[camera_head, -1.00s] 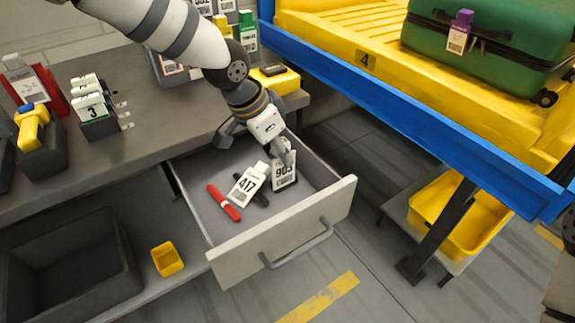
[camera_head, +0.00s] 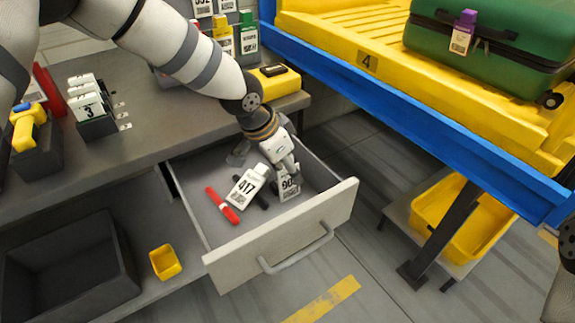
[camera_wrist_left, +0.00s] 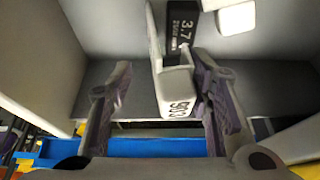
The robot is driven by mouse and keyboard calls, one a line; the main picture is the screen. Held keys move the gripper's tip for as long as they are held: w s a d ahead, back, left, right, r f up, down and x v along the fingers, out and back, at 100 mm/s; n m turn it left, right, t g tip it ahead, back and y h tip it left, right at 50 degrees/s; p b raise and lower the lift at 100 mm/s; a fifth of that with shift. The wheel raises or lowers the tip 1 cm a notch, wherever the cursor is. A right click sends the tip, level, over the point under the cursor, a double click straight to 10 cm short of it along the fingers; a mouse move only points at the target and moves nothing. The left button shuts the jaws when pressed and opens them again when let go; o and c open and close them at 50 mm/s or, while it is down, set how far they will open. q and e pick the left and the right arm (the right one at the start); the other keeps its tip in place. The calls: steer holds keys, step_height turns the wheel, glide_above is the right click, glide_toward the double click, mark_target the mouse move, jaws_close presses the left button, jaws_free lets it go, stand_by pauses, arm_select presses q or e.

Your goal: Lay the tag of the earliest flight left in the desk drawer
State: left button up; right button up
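The desk drawer (camera_head: 222,262) is pulled open. Inside, tag 417 (camera_head: 246,186) lies tilted, with a tag that appears to read 903 (camera_head: 289,188) to its right. My left gripper (camera_head: 267,161) is inside the drawer, just above that tag. In the left wrist view its fingers (camera_wrist_left: 160,68) are spread apart. The 903 tag (camera_wrist_left: 178,92) stands between them, close to the right finger; I cannot tell whether they touch. A dark printed label (camera_wrist_left: 184,30) shows beyond it. My right gripper is not in view.
A red marker (camera_head: 222,205) lies in the drawer's left part. A tag holder (camera_head: 97,125) and a yellow scanner (camera_head: 28,127) stand on the desk. A green suitcase (camera_head: 490,65) with a purple-topped tag (camera_head: 462,35) lies in a yellow tray (camera_head: 400,75) at right.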

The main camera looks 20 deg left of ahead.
arm_select(q)
steer(key=p+v, duration=0.2)
steer(key=v, duration=1)
steer(key=shift+r, duration=0.15)
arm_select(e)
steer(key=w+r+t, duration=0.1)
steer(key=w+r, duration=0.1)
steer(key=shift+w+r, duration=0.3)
